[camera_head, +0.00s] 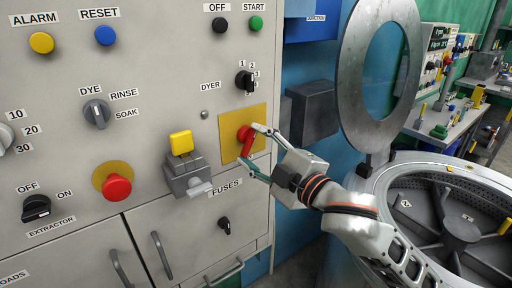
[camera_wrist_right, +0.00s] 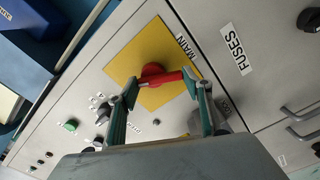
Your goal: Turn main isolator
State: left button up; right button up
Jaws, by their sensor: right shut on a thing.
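The main isolator is a red rotary handle (camera_head: 245,135) on a square yellow plate (camera_head: 230,122) at the right side of the grey panel. In the head view its lever points roughly downward from the hub. My right gripper (camera_head: 254,148) is at the handle, its fingers shut on it from either side. In the right wrist view the red handle (camera_wrist_right: 153,75) lies between my right fingertips (camera_wrist_right: 161,86), with the yellow plate (camera_wrist_right: 155,45) and the word MAIN behind. The fingers partly hide the handle. My left gripper is not in view.
A yellow-topped grey switch box (camera_head: 183,165) juts out left of the isolator. A red button (camera_head: 117,187) and a black dyer knob (camera_head: 244,82) are also on the panel. An open round steel drum (camera_head: 450,210) with its raised ring door (camera_head: 350,60) stands to the right.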

jog(key=m, duration=0.5)
jog(key=shift+s+a+r+m, duration=0.15)
jog(key=shift+a+r+m, duration=0.05)
jog(key=shift+m, duration=0.1)
jog(key=m, duration=0.6)
jog(key=shift+r+m, duration=0.35)
jog(key=shift+m, duration=0.05)
jog(key=shift+a, duration=0.1)
jog(key=o, duration=1.1)
jog(key=v, duration=0.7)
jog(key=shift+s, duration=0.25)
jog(key=shift+f, duration=0.1)
